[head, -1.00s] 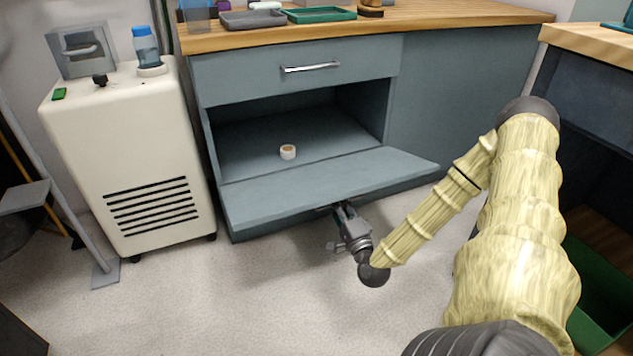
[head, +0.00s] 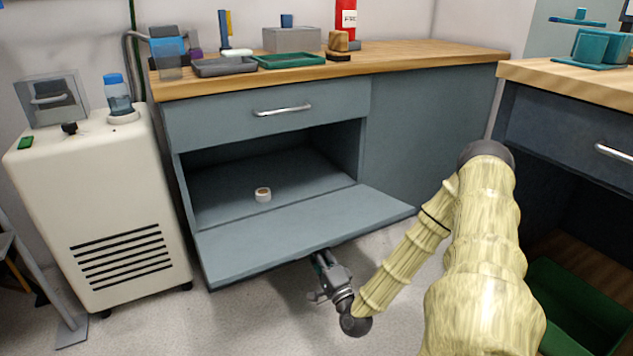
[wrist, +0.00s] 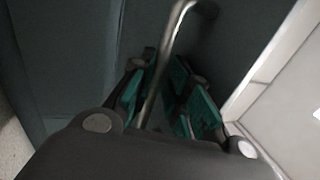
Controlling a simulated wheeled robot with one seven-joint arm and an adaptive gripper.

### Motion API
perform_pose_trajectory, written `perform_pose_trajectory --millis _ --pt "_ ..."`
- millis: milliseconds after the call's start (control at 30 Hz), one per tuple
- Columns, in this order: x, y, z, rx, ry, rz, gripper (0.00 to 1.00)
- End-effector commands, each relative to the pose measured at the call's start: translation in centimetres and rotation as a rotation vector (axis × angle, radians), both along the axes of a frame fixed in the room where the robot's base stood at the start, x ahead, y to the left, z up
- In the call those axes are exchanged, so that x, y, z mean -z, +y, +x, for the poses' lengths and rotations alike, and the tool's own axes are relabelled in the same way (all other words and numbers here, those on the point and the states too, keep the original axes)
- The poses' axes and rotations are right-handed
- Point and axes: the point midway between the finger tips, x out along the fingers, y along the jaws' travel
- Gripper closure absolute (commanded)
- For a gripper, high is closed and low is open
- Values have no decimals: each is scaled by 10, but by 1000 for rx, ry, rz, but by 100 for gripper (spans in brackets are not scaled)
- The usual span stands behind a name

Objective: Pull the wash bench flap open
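The wash bench flap (head: 300,234) is a blue-grey panel hinged along its lower edge. It is swung far down, outward over the floor, and the compartment (head: 225,185) behind it is exposed. My gripper (head: 321,262) is below the flap's front edge, at its outer face. In the wrist view a metal bar handle (wrist: 168,50) runs between my gripper's teal finger pads (wrist: 168,95). Dark gaps show between bar and pads, so the fingers look open around it. The flap hides the handle in the head view.
A white-and-tan roll (head: 263,195) lies inside the compartment. A closed drawer (head: 265,112) is above it. A white wheeled unit (head: 95,215) stands close at left. A green bin (head: 575,310) is at lower right. The floor before the flap is clear.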

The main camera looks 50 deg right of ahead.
Motion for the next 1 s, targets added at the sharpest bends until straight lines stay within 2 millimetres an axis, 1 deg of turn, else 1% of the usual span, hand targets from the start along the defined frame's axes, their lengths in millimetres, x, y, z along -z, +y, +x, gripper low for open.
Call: perform_pose_trajectory --millis 167,267,600,1000 --pt "0 1 0 -2 -3 0 81" --pt "3 3 -5 -3 -2 2 81" --pt "18 18 -46 0 1 3 81" --pt "31 32 -81 1 1 2 81"
